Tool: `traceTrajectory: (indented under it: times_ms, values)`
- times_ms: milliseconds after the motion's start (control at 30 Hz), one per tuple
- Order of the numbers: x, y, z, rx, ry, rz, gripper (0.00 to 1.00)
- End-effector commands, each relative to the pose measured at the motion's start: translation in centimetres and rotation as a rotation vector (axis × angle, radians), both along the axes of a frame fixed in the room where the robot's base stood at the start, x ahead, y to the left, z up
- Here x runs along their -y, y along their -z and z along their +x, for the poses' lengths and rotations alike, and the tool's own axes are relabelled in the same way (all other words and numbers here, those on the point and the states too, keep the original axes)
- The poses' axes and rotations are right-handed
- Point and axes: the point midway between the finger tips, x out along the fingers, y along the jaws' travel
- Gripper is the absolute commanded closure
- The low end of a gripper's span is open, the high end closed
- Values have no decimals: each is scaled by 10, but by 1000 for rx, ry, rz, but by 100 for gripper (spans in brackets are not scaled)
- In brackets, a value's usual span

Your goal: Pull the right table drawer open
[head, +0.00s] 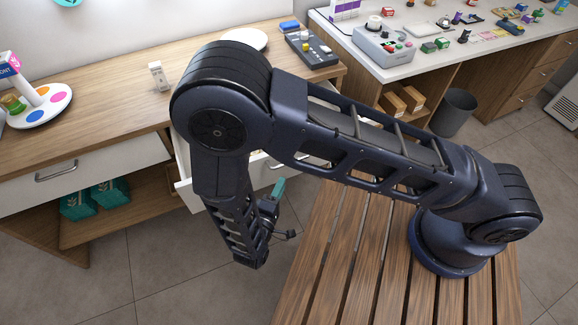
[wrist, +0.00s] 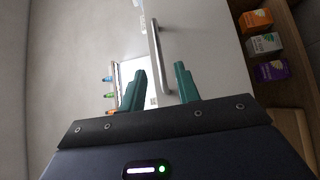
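The right table drawer (head: 186,194) stands partly out from the table; my arm hides most of it in the head view. In the wrist view its white front (wrist: 205,45) carries a grey bar handle (wrist: 158,50). My gripper (wrist: 160,70) has teal fingers that are apart, with a gap on each side of the handle. The handle's near end shows between the fingers; I cannot tell how deep it sits there. In the head view a teal finger of my gripper (head: 278,192) shows beside my arm. The left drawer (head: 90,170) is shut.
The wooden table top (head: 120,135) holds a palette stand (head: 40,105), a small white bottle (head: 158,75), a plate (head: 245,39) and a dark device (head: 312,50). Teal boxes (head: 108,192) sit on the lower shelf. A bin (head: 453,112) stands right. Floor is clear at front left.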

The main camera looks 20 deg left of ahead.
Motion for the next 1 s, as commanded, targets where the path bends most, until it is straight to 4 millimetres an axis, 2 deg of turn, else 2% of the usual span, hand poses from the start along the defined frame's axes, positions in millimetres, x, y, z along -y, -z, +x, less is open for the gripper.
traceTrajectory:
  times_ms: [167,333,800,1000]
  values:
    - [0,7,0,85,-12,84,68]
    - [1,6,10,97,-12,100,68]
    - [2,-4,83,96,-10,98,68]
    - [2,-6,102,95,-12,98,68]
